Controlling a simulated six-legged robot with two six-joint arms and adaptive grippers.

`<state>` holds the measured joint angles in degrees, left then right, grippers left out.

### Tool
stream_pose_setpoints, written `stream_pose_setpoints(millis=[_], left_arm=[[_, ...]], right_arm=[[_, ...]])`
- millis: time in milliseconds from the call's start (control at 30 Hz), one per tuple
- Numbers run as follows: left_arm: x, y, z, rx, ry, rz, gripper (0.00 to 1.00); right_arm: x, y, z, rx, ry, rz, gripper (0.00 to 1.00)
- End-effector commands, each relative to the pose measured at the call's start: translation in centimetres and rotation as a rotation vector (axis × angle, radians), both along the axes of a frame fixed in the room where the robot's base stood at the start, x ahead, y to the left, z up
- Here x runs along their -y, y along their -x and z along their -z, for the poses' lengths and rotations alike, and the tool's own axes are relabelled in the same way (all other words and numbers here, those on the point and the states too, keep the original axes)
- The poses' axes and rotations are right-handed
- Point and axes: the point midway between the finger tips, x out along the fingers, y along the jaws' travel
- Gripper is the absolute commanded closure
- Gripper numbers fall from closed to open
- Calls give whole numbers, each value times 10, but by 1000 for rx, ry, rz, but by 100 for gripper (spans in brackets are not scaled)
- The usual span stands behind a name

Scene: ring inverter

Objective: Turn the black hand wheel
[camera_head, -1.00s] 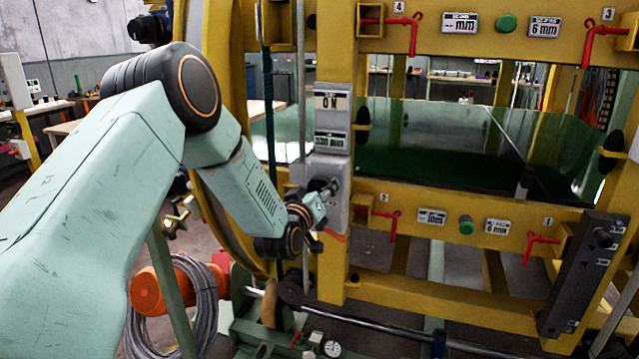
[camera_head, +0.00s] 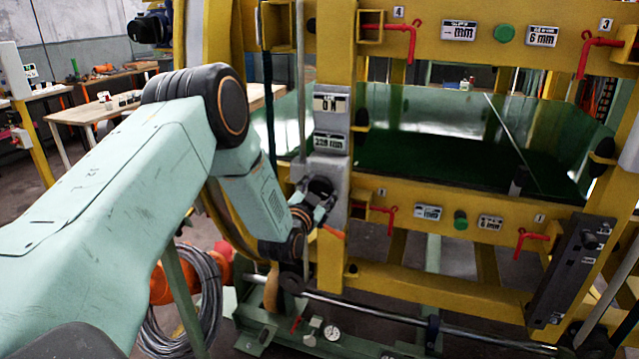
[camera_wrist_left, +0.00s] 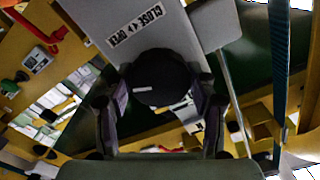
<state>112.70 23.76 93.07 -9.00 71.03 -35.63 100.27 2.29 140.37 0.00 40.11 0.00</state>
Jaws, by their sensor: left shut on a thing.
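The black hand wheel (camera_wrist_left: 160,78) is a round knob with a pale line on its face, on a grey box marked "CLOSE" and "OPEN" (camera_wrist_left: 137,27) in the left wrist view. My left gripper (camera_wrist_left: 160,98) has one finger on each side of the wheel and is shut on it. In the head view the wheel (camera_head: 320,187) shows small on the grey box (camera_head: 327,168), with my left gripper (camera_head: 318,200) at it. The gripper partly hides the wheel there. My right gripper is not in view.
The yellow frame (camera_head: 425,260) carries several red clamp handles, such as one at the upper middle (camera_head: 411,30). A dark green sheet (camera_head: 440,130) spans it. A coiled grey cable (camera_head: 205,300) and a base with a gauge (camera_head: 332,332) lie below my arm.

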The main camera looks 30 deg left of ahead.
Motion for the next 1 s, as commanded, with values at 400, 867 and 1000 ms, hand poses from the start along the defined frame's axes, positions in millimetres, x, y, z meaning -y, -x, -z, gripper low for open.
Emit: stream_pose_setpoints(millis=[400, 867, 1000], left_arm=[[1, 1, 0, -96, -377, 1, 74], [0, 1, 1, -166, -673, 1, 74], [0, 1, 1, -176, -717, 1, 74]], right_arm=[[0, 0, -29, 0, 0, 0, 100], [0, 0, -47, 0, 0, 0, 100], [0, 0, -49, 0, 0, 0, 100]])
